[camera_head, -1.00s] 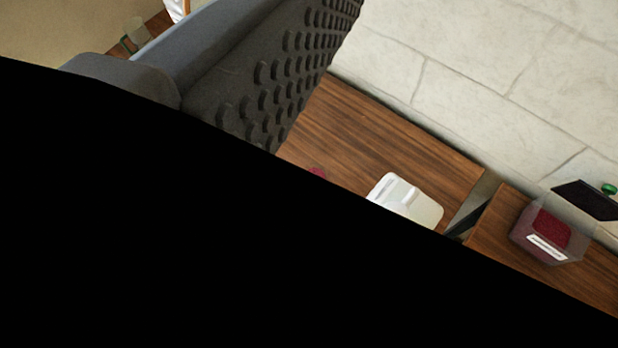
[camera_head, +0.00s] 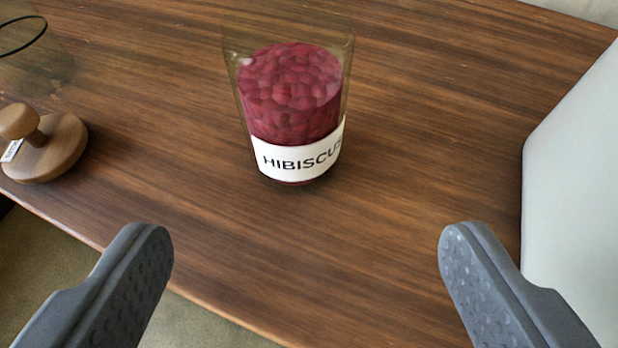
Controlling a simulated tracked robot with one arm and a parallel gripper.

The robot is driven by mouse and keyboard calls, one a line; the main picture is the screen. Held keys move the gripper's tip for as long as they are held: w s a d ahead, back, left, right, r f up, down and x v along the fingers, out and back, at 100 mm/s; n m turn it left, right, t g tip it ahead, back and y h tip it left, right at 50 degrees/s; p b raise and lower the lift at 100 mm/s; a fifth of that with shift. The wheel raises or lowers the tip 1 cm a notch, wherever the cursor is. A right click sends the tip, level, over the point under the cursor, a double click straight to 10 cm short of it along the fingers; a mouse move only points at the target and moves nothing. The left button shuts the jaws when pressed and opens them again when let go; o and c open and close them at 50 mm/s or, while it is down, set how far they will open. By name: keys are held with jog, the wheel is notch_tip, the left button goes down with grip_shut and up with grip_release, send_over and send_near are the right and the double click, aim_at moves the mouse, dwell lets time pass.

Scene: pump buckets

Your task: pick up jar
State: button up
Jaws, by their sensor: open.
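A clear glass jar (camera_head: 291,95) with dark red contents and a white label reading "HIBISCUS" stands upright on the wooden counter, in the upper middle of the view. Its top is open, with no lid on it. My gripper (camera_head: 306,240) is open and empty, its two grey padded fingers wide apart at the lower left and lower right. The jar lies beyond the fingertips, roughly centred between them and not touched.
A round wooden lid with a knob (camera_head: 46,142) lies at the left near the counter's front edge. A clear glass container (camera_head: 35,60) is partly visible behind it. A large white object (camera_head: 578,180) stands close at the right, beside the right finger. The wooden counter (camera_head: 420,130) is bare around the jar.

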aim_at(306, 145)
jog(key=b+x, duration=0.1)
jog(key=x, duration=0.6)
jog(key=shift+w+f+b, duration=0.15)
jog(key=shift+w+b, duration=0.15)
jog(key=shift+w, duration=0.05)
jog(key=shift+a+b+x, duration=0.25)
jog(key=shift+b+x, duration=0.25)
jog(key=shift+x, duration=0.85)
jog(key=shift+a+b+x, duration=0.2)
jog(key=shift+b+x, duration=0.25)
jog(key=shift+x, duration=0.85)
jog(key=c, duration=1.3)
notch_tip(306, 145, up, 10)
jog(key=p, duration=0.4)
jog(key=shift+w, duration=0.1)
jog(key=c, duration=0.4)
